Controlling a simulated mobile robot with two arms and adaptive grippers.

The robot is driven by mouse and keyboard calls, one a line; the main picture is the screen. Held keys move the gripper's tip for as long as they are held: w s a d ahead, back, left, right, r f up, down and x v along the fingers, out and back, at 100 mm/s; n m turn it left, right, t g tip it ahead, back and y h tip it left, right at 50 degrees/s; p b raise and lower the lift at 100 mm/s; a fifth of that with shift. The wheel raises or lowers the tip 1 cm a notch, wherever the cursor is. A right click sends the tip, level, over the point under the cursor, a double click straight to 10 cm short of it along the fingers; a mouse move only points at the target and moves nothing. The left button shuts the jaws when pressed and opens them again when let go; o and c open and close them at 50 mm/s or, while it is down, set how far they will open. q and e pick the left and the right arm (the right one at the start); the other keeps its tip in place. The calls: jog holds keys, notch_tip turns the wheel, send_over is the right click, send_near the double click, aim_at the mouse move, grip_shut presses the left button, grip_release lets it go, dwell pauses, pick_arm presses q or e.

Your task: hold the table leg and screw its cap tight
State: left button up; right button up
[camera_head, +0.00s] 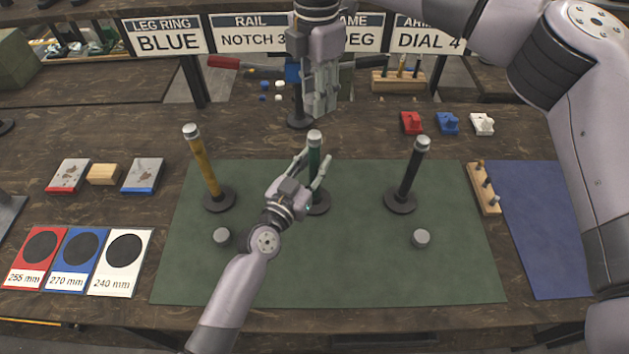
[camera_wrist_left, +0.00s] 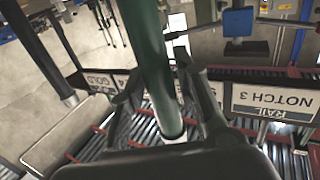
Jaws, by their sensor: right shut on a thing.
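A green table leg (camera_head: 313,160) with a silver top stands upright on a dark round base in the middle of the green mat. My left gripper (camera_head: 314,168) has its fingers apart on either side of this leg. In the left wrist view the leg (camera_wrist_left: 154,55) runs between the spread fingers (camera_wrist_left: 165,100), with a gap visible beside it. My right gripper (camera_head: 320,108) points down just above the leg's top. Its fingers are closed on a small grey thing, apparently the cap, mostly hidden between them. I cannot tell whether it touches the leg.
A yellow leg (camera_head: 204,168) and a black leg (camera_head: 411,173) stand left and right on the mat (camera_head: 330,265). Loose grey caps lie in front of them, one at left (camera_head: 221,237) and one at right (camera_head: 421,238). A wooden peg rack (camera_head: 484,190) lies at the mat's right edge.

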aim_at(316, 133)
pick_arm(q)
grip_shut()
dwell(0.4)
pick_arm(e)
jog(key=shift+f, duration=0.1)
jog(key=shift+f, duration=2.4)
jog(key=shift+f, duration=0.9)
jog(key=shift+f, duration=0.55)
